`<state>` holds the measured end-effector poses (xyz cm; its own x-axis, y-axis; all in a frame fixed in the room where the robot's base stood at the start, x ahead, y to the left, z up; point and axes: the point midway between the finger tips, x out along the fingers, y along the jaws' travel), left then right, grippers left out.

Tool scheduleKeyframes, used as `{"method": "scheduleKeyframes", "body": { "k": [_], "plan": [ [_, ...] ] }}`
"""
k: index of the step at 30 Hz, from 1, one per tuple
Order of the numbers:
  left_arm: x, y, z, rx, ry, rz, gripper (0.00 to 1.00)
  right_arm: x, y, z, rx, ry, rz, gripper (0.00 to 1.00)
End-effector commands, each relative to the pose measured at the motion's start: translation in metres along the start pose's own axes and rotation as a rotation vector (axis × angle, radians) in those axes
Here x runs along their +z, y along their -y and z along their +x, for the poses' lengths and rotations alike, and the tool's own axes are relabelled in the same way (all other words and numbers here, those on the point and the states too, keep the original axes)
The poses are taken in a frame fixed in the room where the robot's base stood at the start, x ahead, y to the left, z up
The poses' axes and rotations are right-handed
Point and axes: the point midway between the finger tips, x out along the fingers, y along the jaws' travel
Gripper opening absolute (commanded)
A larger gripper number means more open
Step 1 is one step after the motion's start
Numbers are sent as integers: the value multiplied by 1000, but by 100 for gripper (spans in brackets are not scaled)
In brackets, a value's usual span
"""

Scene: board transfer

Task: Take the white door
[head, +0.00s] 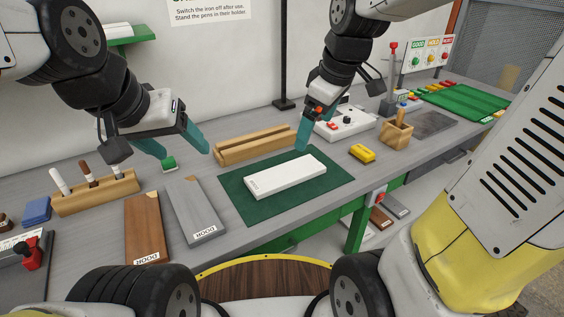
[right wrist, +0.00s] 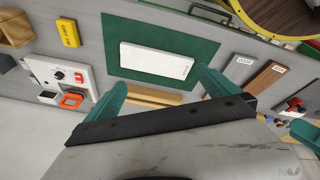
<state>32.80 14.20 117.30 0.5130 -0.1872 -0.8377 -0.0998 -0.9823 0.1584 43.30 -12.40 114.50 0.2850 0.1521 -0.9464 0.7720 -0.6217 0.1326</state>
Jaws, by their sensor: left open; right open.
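The white door (head: 285,177) is a flat white board lying on a dark green mat (head: 240,203) in the middle of the bench. It also shows in the right wrist view (right wrist: 156,60). My right gripper (head: 303,138) is open and empty, above the back edge of the mat just behind the door. Its teal fingers (right wrist: 155,92) spread on either side of the door in the right wrist view, apart from it. A grey door (head: 195,208) and a brown door (head: 148,228) lie left of the mat.
A slotted wooden rack (head: 255,144) stands behind the mat. A yellow block (head: 362,153), a wooden box (head: 397,133) and a white control box (head: 345,124) stand to the right. A wooden holder with pens (head: 95,192) stands at the left.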

Motion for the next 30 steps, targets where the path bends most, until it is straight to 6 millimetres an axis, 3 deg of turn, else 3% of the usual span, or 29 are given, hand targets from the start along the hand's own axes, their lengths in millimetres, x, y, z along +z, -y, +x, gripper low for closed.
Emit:
{"method": "scheduleKeyframes", "body": {
  "k": [6,12,15,20,30],
  "plan": [
    [0,0,0,0,0,0,66,-35,-26,67,-109,111,-484,100],
    [0,0,0,0,0,0,66,-55,-38,127,-217,172,-870,100],
    [0,0,0,0,0,0,66,-60,-40,148,-257,186,-997,100],
    [0,0,0,0,0,0,66,-62,-41,165,-287,195,-1092,100],
    [0,0,0,0,0,0,66,-53,-33,200,-290,195,-1100,100]
  ]
}}
